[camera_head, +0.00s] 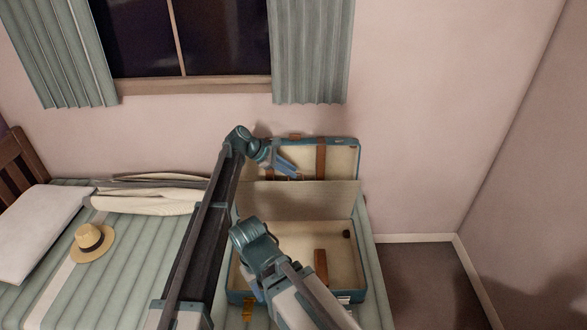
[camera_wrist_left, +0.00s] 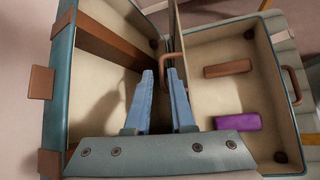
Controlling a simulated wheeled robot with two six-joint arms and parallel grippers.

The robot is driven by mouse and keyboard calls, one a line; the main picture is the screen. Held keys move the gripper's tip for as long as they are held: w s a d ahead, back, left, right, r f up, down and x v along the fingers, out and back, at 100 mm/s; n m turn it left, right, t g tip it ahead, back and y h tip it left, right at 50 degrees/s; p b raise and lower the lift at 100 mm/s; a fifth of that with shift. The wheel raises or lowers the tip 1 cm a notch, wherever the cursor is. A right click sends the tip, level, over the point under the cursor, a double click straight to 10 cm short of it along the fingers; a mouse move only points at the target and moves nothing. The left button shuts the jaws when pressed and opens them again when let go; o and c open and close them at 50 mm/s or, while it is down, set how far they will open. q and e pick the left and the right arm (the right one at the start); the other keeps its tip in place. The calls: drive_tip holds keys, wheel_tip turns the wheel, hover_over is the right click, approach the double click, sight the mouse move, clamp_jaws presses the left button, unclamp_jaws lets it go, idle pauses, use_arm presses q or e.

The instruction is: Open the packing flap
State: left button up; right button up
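An open suitcase (camera_head: 362,240) lies on the bed, its lid leaning back at the wall side. The beige packing flap (camera_head: 310,200) stands up between lid and base, tilted toward the lid. In the left wrist view the flap (camera_wrist_left: 178,25) shows nearly edge-on, with a brown loop handle (camera_wrist_left: 185,78) at its edge. My left gripper (camera_head: 287,168) is at the flap's top edge, on the lid side. In the left wrist view its fingers (camera_wrist_left: 163,78) are apart, the right one overlapping the loop; contact is unclear.
In the case base lie a brown item (camera_wrist_left: 228,68) and a purple item (camera_wrist_left: 237,121). A straw hat (camera_head: 92,241), a pillow (camera_head: 38,225) and folded cloth (camera_head: 150,200) are on the bed. Floor right of the bed is clear.

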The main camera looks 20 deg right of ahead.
use_arm(q)
drive_tip(key=p+v, duration=0.8)
drive_tip(key=v, duration=0.4)
drive_tip(key=shift+r, duration=0.35)
drive_tip(key=shift+s+d, duration=0.1)
drive_tip(key=s+a+f+m+y, duration=0.2)
drive_tip(key=s+a+m+y, duration=0.15)
drive_tip(key=s+a, duration=0.7)
drive_tip(key=s+a+f+m+t+y, duration=0.1)
drive_tip(key=s+a+f+m+y, duration=0.3)
drive_tip(key=s+a, duration=0.65)
drive_tip(key=s+a+f+m+y, duration=0.1)
drive_tip(key=s+a+m+y, duration=0.1)
drive_tip(key=s+a+m, duration=0.65)
drive_tip(key=s+d+m+y, duration=0.1)
drive_tip(key=s+d, duration=0.7)
drive_tip(key=d, duration=0.1)
drive_tip(key=shift+s+d+g, duration=0.2)
drive_tip(key=shift+d+g, duration=0.15)
drive_tip(key=shift+g, duration=0.05)
drive_tip(key=shift+r, duration=0.1)
